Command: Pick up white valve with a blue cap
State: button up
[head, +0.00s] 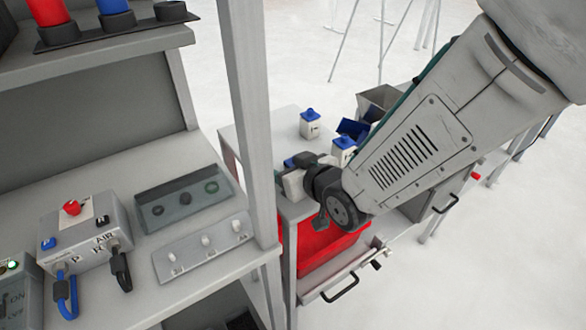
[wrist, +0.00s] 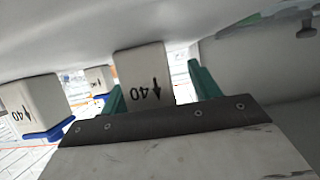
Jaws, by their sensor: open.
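Several white valves with blue caps stand on a small grey table. In the head view, one valve (head: 310,124) is at the back, another (head: 343,150) is nearer my arm, and a third (head: 294,186) is at my gripper, partly covered by it. In the wrist view, which looks upside down, my gripper (wrist: 157,77) is open, with its green fingers on either side of a white valve marked 40 (wrist: 143,72). The left finger looks close to it; a gap shows at the right. Its cap is hidden behind my gripper. Another valve (wrist: 30,105) shows its blue cap at left.
A grey upright post (head: 250,110) and a workbench with a control box (head: 85,235) stand left of the small table. A red bin (head: 325,250) sits below the tabletop. A blue bin (head: 352,128) and a grey bin (head: 380,102) are behind my arm.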

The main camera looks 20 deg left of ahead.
jog(key=shift+w+d, duration=0.1)
jog(key=shift+d, duration=0.05)
jog(key=shift+w+d, duration=0.1)
jog(key=shift+d, duration=0.1)
jog(key=c, duration=1.1)
